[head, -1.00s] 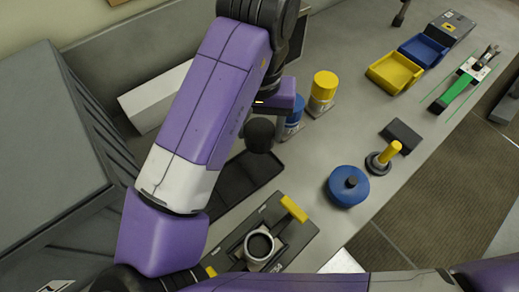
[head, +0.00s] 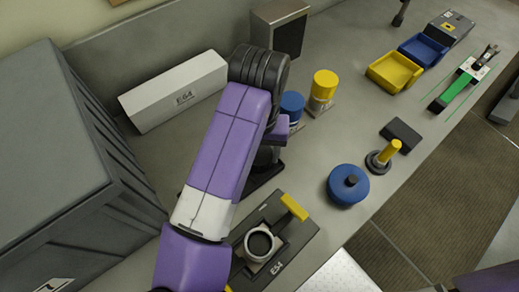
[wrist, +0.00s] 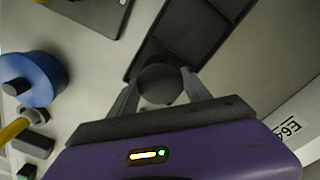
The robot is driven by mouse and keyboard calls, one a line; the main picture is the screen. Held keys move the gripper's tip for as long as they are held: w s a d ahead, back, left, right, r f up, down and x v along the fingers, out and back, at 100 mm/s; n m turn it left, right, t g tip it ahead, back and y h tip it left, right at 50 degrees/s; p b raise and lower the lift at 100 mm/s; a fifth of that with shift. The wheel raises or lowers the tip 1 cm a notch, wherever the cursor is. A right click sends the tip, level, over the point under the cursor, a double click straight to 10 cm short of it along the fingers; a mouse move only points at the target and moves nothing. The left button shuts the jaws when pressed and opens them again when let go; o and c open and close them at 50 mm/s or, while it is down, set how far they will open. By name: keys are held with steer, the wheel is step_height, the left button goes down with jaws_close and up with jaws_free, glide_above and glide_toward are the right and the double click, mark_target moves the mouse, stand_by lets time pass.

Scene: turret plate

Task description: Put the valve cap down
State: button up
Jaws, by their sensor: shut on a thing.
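The dark grey, rounded valve cap (wrist: 160,82) is between the two fingers of my gripper (wrist: 162,92) in the wrist view. The gripper is shut on it. Beyond it lies a black tray (wrist: 190,25) with raised rims and a divider; the cap overlaps the tray's near end in this view. I cannot tell whether the cap touches it. In the head view my arm hides the cap and fingers, and only a dark sliver of the tray (head: 262,182) shows beside the arm.
A fixture plate with a ring (head: 259,244) stands in front of the tray. A blue disc with a black knob (head: 348,186) and a yellow peg (head: 390,151) stand right. Blue (head: 292,106) and yellow (head: 325,84) cylinders stand behind. A white box (head: 174,92) lies back left.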

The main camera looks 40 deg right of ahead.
steer(key=shift+f, duration=0.2)
steer(key=o, duration=1.3)
steer(key=shift+c, duration=0.2)
step_height(320, 180, up, 12)
steer(key=shift+r, duration=0.25)
